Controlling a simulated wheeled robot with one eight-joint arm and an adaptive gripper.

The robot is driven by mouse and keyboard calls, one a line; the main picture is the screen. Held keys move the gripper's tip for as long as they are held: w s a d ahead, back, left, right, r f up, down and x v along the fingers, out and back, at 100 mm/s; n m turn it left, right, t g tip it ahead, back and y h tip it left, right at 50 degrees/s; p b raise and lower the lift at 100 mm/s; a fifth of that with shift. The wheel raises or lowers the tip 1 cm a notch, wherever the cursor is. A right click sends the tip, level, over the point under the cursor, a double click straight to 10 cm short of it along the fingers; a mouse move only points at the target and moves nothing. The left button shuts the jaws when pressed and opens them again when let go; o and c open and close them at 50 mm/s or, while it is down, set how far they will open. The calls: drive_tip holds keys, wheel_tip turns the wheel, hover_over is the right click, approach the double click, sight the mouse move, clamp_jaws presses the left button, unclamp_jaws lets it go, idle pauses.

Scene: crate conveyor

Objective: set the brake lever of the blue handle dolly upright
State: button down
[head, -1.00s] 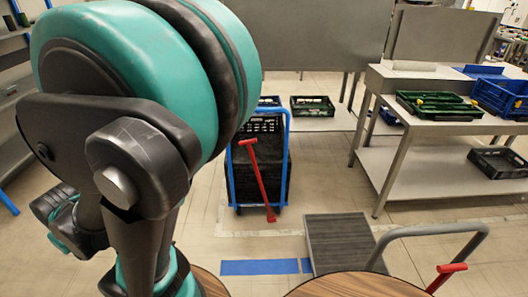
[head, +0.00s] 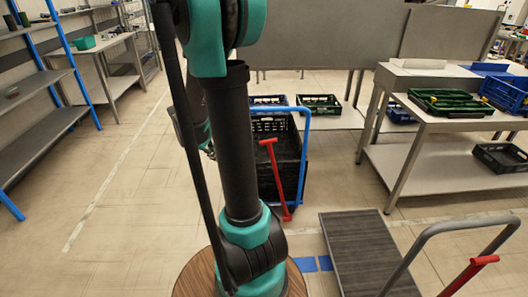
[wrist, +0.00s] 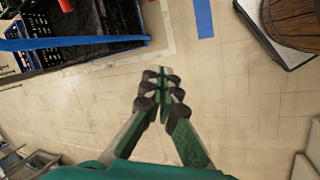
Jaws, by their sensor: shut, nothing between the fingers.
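The blue handle dolly stands ahead in the head view, its blue handle (head: 307,150) upright beside black crates (head: 283,127). Its red brake lever (head: 276,178) leans, with its crossbar grip at the upper left and its foot at the lower right near the floor. My arm hides the dolly's left side. In the wrist view the blue handle (wrist: 70,43) crosses the upper left, and a small red piece (wrist: 65,5), probably the lever, shows at the top edge. My gripper (wrist: 163,72) is shut and empty over bare floor, apart from the dolly. The head view does not show its fingers.
A second dolly with a grey handle (head: 440,240), dark platform (head: 365,250) and red lever (head: 468,275) is at the lower right. A bench (head: 440,120) with crates stands at the right, shelving (head: 35,75) at the left. Floor left of my arm is clear.

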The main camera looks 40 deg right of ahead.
drive_tip(key=w+d+f+n+g+h, duration=0.35)
drive_tip(key=w+d+f, duration=0.25)
drive_tip(key=w+d, duration=0.25)
drive_tip(key=w+d+f+n+g+h, duration=0.25)
drive_tip(key=w+d+f+n, duration=0.25)
drive_tip(key=w+d+f, duration=0.4)
drive_tip(key=s+d+f, duration=0.2)
drive_tip(key=s+d, duration=0.3)
drive_tip(key=d, duration=0.7)
drive_tip(key=shift+s+d+f, duration=0.15)
drive_tip(key=shift+f, duration=0.05)
drive_tip(key=shift+m, duration=0.25)
